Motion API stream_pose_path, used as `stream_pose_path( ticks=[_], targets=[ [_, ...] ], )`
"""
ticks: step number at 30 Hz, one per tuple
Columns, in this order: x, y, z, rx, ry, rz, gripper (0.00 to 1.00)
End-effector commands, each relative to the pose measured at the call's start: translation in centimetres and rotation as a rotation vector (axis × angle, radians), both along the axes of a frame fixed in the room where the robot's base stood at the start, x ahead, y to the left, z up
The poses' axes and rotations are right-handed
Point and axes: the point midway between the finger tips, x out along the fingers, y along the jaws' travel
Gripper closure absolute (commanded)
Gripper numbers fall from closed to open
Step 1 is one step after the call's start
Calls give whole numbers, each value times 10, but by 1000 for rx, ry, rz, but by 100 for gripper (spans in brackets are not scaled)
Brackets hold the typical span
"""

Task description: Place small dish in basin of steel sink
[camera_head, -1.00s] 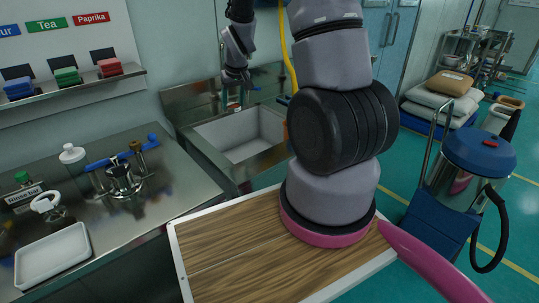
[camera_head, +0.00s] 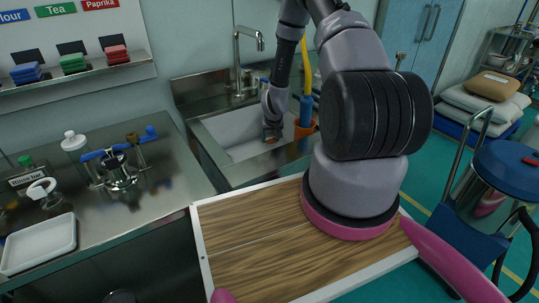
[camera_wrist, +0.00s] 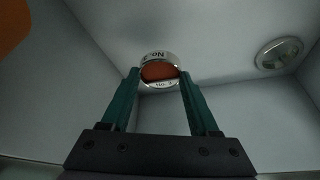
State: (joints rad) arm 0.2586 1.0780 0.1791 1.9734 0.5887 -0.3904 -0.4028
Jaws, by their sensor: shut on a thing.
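The steel sink (camera_head: 209,158) stands behind my base, with a pale grey basin (camera_head: 228,128). My gripper (camera_head: 271,134) is inside the basin in the head view. In the wrist view, my gripper's green fingers (camera_wrist: 160,76) are shut on the small dish (camera_wrist: 161,56), a round piece with a white lettered rim and orange-brown inside. The basin floor and walls (camera_wrist: 215,30) surround it. The dish is small and mostly hidden in the head view. I cannot tell whether it touches the basin floor.
A drain (camera_wrist: 278,53) lies to the right of the dish. An orange container (camera_head: 306,128) stands at the sink's right side, close to my arm. A faucet (camera_head: 239,62) rises at the back. The left counter holds a white tray (camera_head: 38,245) and a bottle (camera_head: 74,147).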

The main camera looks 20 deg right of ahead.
Motion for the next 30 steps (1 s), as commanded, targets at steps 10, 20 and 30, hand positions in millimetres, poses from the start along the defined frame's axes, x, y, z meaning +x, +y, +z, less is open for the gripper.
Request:
stream_pose_path(
  ticks=[10, 20, 30],
  targets=[
    [-1, 0, -44, 2, 2, -1, 100],
    [0, 0, -61, 0, -1, 2, 100],
    [0, 1, -62, 1, 0, 1, 5]
  ],
)
